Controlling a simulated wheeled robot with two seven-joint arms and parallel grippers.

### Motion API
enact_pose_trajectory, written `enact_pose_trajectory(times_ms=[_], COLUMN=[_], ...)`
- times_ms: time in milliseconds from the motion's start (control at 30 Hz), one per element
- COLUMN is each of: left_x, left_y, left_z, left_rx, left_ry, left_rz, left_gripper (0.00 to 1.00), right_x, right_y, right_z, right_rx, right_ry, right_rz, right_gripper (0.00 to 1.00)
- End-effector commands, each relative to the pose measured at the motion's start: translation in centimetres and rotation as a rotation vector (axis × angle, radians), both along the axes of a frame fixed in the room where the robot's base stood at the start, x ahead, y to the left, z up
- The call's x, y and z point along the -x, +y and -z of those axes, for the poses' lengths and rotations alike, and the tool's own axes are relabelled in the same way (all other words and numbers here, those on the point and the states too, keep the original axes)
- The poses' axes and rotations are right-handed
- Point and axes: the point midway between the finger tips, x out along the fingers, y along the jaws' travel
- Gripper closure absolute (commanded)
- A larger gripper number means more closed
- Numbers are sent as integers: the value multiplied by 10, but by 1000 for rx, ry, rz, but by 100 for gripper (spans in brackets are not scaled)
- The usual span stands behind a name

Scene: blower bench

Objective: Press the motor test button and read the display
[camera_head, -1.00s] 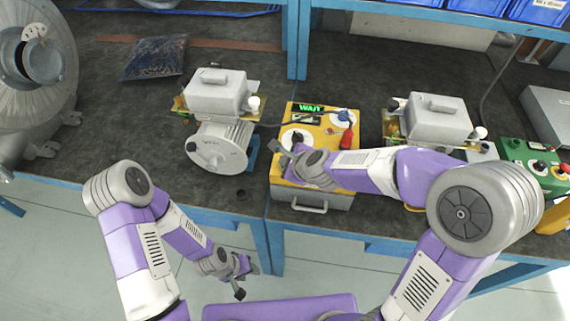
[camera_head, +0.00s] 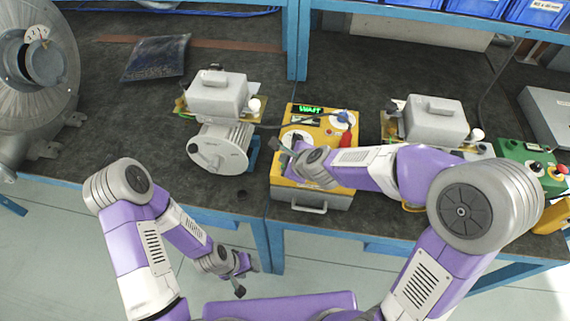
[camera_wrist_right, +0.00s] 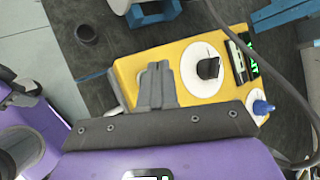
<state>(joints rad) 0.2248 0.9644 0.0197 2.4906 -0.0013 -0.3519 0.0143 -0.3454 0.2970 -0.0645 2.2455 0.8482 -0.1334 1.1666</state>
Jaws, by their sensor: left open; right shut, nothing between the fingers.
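The yellow test box (camera_head: 335,187) stands at the front of the bench, with a grey handle on its front. Its small display (camera_head: 308,110) shows green letters that look like WAIT. In the right wrist view the box (camera_wrist_right: 135,72) has a white round dial with a black knob (camera_wrist_right: 208,68) and a blue knob (camera_wrist_right: 262,107). My right gripper (camera_head: 281,146) is shut and empty, low over the left part of the box top. Its fingertips (camera_wrist_right: 157,66) hide what lies under them; I see no button there and cannot tell contact. My left gripper (camera_head: 246,277) is open and empty below the bench's front edge.
A motor (camera_head: 220,147) with a grey housing stands left of the box, and a similar grey housing (camera_head: 436,120) stands right. A green box (camera_head: 520,155) with a red button is at far right. A dark cable (camera_wrist_right: 262,65) crosses near the display.

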Motion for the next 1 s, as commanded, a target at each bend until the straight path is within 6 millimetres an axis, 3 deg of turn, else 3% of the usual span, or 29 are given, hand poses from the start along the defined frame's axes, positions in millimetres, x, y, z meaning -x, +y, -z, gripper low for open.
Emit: enact_pose_trajectory(times_ms=[500, 1000], left_x=[0, 0], left_y=[0, 0], left_z=[-49, -49], left_rx=[0, 0], left_ry=[0, 0], left_rz=[0, 0], left_gripper=[57, 57], right_x=[0, 0], right_y=[0, 0], right_z=[-49, -49], right_rx=[0, 0], right_ry=[-1, 0], right_rz=[1, 0], right_gripper=[100, 100])
